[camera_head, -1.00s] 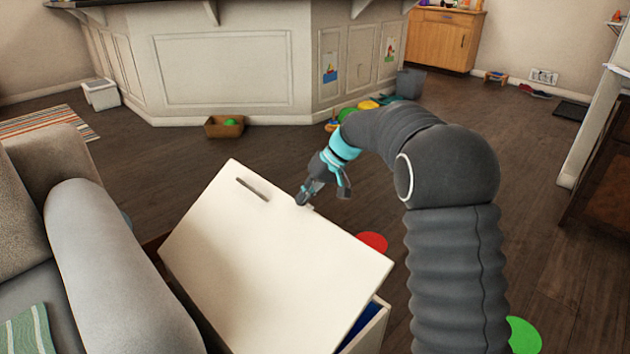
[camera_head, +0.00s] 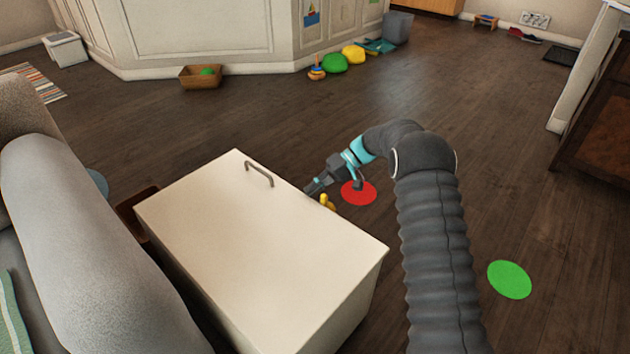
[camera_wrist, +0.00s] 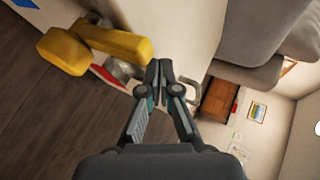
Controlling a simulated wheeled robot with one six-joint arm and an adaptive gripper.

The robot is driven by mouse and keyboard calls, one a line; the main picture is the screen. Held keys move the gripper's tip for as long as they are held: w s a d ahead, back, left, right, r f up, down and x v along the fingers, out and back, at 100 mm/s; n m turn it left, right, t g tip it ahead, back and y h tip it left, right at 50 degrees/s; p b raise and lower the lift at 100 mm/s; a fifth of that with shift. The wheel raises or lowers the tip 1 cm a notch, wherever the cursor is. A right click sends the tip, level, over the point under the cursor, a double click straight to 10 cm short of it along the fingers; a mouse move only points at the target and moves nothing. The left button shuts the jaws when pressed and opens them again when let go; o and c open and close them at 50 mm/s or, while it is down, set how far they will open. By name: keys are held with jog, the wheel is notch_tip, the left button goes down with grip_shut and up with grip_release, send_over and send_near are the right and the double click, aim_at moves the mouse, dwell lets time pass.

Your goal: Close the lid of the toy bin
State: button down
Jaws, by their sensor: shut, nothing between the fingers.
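The toy bin (camera_head: 352,308) is a white box beside the grey sofa. Its white lid (camera_head: 250,235), with a grey handle (camera_head: 259,173) near the far edge, lies flat over the box, and no opening shows from above. My gripper (camera_head: 309,190) is at the far right edge of the lid, with its fingers shut and empty. In the wrist view the shut fingertips (camera_wrist: 160,66) are in front of a white surface (camera_wrist: 172,25) of the bin. I cannot tell whether they touch it. The inside of the bin is hidden.
A yellow object (camera_head: 327,202) is by the bin's right side, below my gripper; it looks large in the wrist view (camera_wrist: 90,45). A red disc (camera_head: 352,195) and a green disc (camera_head: 509,279) lie on the floor. The sofa (camera_head: 85,240) is close on the left. Floor to the right is open.

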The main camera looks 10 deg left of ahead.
jog(key=shift+f, duration=0.8)
